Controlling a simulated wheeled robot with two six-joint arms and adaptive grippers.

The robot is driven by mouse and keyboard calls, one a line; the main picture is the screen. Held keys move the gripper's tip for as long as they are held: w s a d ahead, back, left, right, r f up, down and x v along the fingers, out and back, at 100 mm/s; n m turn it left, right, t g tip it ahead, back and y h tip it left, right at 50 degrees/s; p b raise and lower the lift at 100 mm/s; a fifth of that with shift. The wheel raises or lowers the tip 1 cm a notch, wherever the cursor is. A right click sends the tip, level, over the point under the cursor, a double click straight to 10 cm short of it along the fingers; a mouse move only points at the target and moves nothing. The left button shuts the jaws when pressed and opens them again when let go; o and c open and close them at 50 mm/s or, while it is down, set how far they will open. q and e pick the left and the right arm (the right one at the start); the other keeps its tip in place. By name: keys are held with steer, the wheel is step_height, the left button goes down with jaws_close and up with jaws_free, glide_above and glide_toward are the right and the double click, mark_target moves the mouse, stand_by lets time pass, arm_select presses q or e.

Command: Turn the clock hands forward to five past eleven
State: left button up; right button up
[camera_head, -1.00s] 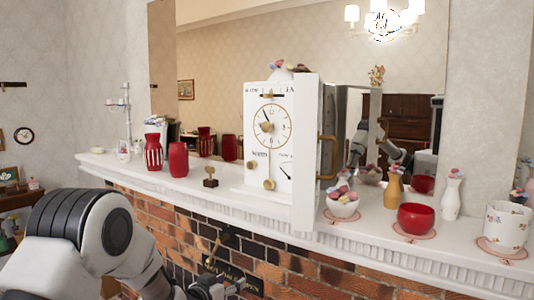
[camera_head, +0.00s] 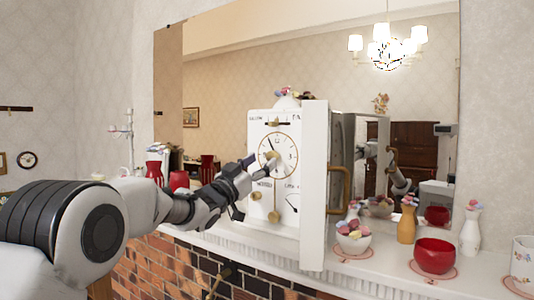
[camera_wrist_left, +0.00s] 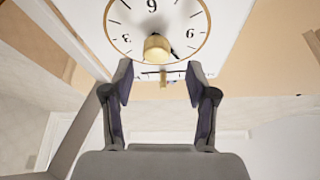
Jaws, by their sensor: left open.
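The white clock (camera_head: 287,180) stands on the mantel, with a round dial (camera_head: 290,148) ringed in gold. A brass knob (camera_head: 271,157) sits at the dial's centre; it also shows in the wrist view (camera_wrist_left: 157,48), where the dial appears upside down. A dark hand (camera_head: 269,143) points up and left, near eleven; the other is hard to make out. My left gripper (camera_head: 262,166) is in front of the dial's lower left. In the wrist view its fingers (camera_wrist_left: 159,82) are apart and empty, with the knob just beyond their tips. My right gripper is not in view.
A white side panel with a brass handle (camera_head: 340,188) stands at the clock's right. A pendulum bob (camera_head: 275,216) hangs below the dial. Bowls and vases, including a red bowl (camera_head: 434,256), stand to the right. The mirror (camera_head: 230,85) is behind.

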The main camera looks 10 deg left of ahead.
mark_target(270, 158)
arm_select(q)
steer(key=x, duration=0.2)
steer(key=p+x, duration=0.1)
steer(key=shift+w+d+f, duration=0.2)
steer(key=shift+w+d, duration=0.05)
steer(key=shift+d, duration=0.05)
steer(key=shift+a, duration=0.1)
steer(key=c, duration=0.3)
steer(key=shift+s, duration=0.1)
jaws_close()
steer(key=m+g+p, duration=0.1)
steer(key=m, duration=0.1)
steer(key=m+h+p, duration=0.1)
steer(key=m, duration=0.1)
steer(key=shift+r+m+g+h, duration=0.3)
steer(key=shift+r+g, duration=0.1)
steer(key=m+g+h+p, duration=0.1)
steer(key=m, duration=0.2)
steer(key=shift+f, duration=0.25)
steer(key=shift+o, duration=1.2)
jaws_free()
steer(key=shift+o, duration=0.3)
steer(key=shift+w+f, duration=0.15)
steer(key=shift+w, duration=0.1)
